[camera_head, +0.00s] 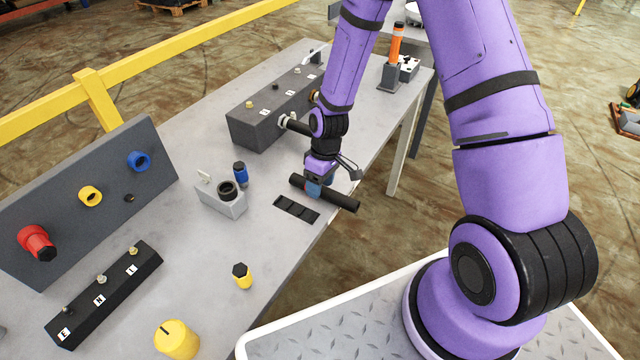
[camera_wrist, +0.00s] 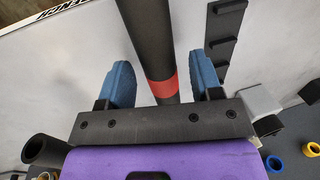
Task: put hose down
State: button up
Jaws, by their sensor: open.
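The hose is a black tube with a red band, seen in the wrist view (camera_wrist: 146,38) and as a dark bar in the head view (camera_head: 342,200). It is at the table's front edge, and its right end seems to reach past that edge. I cannot tell whether it rests fully on the table. My gripper (camera_head: 318,187) points down over the hose's middle. In the wrist view its blue fingers (camera_wrist: 163,85) stand open on either side of the hose, with visible gaps.
A black slotted block (camera_head: 296,209) lies just left of the hose on the grey table (camera_head: 205,262). A grey holder (camera_head: 222,199) and a blue cylinder (camera_head: 240,173) stand further left. A dark grey box with fittings (camera_head: 262,128) is behind.

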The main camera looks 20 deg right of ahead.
jog(key=s+d+r+m+t+h, duration=0.1)
jog(key=d+r, duration=0.1)
jog(key=r, duration=1)
jog(key=s+d+r+m+t, duration=0.1)
jog(key=d+r, duration=0.1)
jog(key=r, duration=1)
jog(key=s+d+r+m+t, duration=0.1)
jog(key=s+r+m+t, duration=0.1)
jog(key=s+r, duration=0.7)
jog(key=s+d+r+m+t+h, duration=0.1)
jog(key=s+d+r+m+t, duration=0.1)
jog(key=s+r, duration=0.7)
jog(key=shift+s+d+r+m+t, duration=0.15)
jog(key=shift+s+r+m+t, duration=0.35)
jog(key=shift+s, duration=0.7)
jog(key=shift+f, duration=0.15)
